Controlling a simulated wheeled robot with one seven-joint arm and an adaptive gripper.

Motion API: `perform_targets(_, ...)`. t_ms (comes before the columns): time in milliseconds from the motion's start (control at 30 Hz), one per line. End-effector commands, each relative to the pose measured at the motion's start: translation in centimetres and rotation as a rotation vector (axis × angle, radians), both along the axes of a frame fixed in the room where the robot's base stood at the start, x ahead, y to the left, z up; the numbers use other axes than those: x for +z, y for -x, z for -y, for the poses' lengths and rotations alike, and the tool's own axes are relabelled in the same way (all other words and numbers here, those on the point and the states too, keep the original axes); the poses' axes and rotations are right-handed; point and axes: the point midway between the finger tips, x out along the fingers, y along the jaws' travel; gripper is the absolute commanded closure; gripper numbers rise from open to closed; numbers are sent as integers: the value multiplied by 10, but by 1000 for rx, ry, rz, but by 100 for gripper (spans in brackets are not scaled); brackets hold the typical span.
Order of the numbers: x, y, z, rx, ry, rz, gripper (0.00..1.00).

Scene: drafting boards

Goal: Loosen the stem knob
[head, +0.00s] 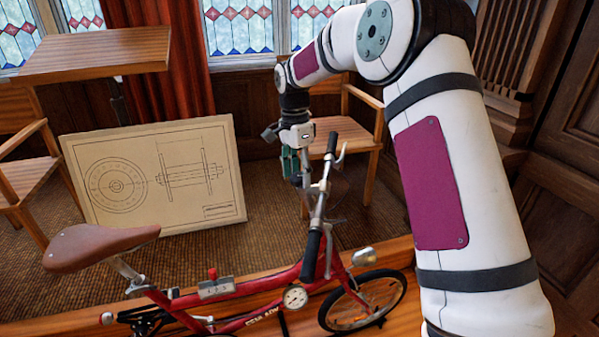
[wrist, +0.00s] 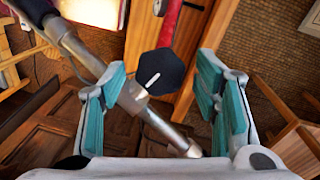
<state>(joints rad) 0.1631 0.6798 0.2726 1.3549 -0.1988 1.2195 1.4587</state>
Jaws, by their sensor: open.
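The stem knob (wrist: 157,76) is a dark, many-sided knob with a white pointer mark, seen in the middle of the wrist view. It sits by the grey metal handlebar (wrist: 88,58), which runs diagonally below it. My gripper (wrist: 160,97) is open, with teal pads at left and right of the knob and a gap to each side. In the head view my gripper (head: 291,163) hangs beside the bicycle's handlebar (head: 318,200). I cannot make out the knob in that view. The red bicycle (head: 247,318) stands upright.
A brown saddle (head: 95,246) is at the left, and a round dial (head: 294,297) is on the frame. A drafting board (head: 222,195) leans behind the bicycle. Wooden chairs (head: 350,133) stand behind it. Carpet lies open between the board and the bicycle.

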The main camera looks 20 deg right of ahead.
Motion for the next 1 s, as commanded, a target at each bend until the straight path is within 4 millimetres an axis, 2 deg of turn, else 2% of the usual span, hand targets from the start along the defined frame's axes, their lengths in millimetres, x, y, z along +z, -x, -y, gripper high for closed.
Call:
perform_targets(267,-2,0,0,0,0,-1,44)
perform_targets(500,-2,0,0,0,0,-1,92)
perform_targets(767,-2,-1,0,14,1,-5,92)
perform_targets(1000,-4,-4,-1,107,2,-39,92)
